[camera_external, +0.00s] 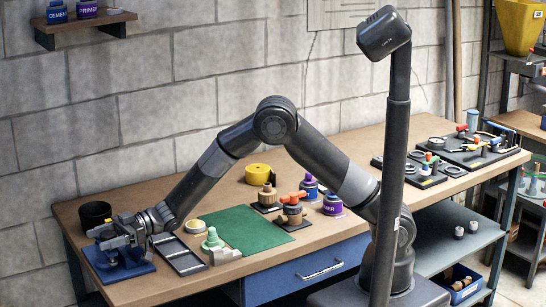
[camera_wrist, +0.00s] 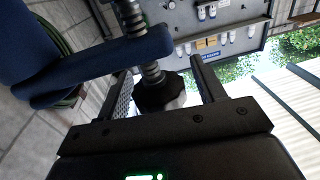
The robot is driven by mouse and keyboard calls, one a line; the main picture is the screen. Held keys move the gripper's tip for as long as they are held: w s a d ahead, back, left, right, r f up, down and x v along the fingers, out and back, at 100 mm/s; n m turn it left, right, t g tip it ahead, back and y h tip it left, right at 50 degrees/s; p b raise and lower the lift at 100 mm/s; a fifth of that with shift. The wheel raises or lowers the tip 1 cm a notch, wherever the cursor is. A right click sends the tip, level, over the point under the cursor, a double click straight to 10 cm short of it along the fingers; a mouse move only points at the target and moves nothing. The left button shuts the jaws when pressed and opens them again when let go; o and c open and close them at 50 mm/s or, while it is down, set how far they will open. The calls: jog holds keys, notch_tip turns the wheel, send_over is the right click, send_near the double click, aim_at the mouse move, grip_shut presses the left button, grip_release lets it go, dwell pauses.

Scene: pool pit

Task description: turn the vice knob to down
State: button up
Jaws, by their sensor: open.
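The blue vice (camera_external: 122,268) stands at the left end of the bench. In the wrist view its blue body (camera_wrist: 100,68) crosses the upper left, with a threaded metal screw (camera_wrist: 151,72) running through it. A dark faceted knob (camera_wrist: 160,95) sits at the end of the screw. My gripper (camera_external: 120,232) is at the vice and covers much of it in the external view. In the wrist view my gripper (camera_wrist: 163,84) is open, with one finger on each side of the knob. I cannot tell whether either finger touches it.
A black cup (camera_external: 95,215) stands close behind my gripper. A dark slotted tray (camera_external: 180,255), a green mat (camera_external: 240,228) and a green fitting (camera_external: 212,240) lie to the right. Valve parts and purple-labelled cans (camera_external: 332,204) are farther right. A block wall (camera_external: 150,120) rises behind the bench.

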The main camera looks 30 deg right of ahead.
jog(key=c, duration=1)
jog(key=shift+m+t, duration=0.5)
jog(key=shift+t, duration=0.3)
jog(key=shift+w+m+t+h, duration=0.2)
jog(key=shift+m+t, duration=0.75)
jog(key=shift+t, duration=0.5)
jog(key=shift+w+m+t+h, duration=0.15)
jog(key=shift+m+t, duration=0.8)
jog(key=shift+t, duration=0.5)
jog(key=shift+w+d+m+t+h, duration=0.15)
jog(key=shift+m+t+h, duration=0.1)
jog(key=shift+m+t, duration=0.5)
jog(key=shift+r+t, duration=0.1)
jog(key=shift+t, duration=0.25)
jog(key=o, duration=1)
jog(key=v, duration=1)
jog(key=shift+d, duration=0.35)
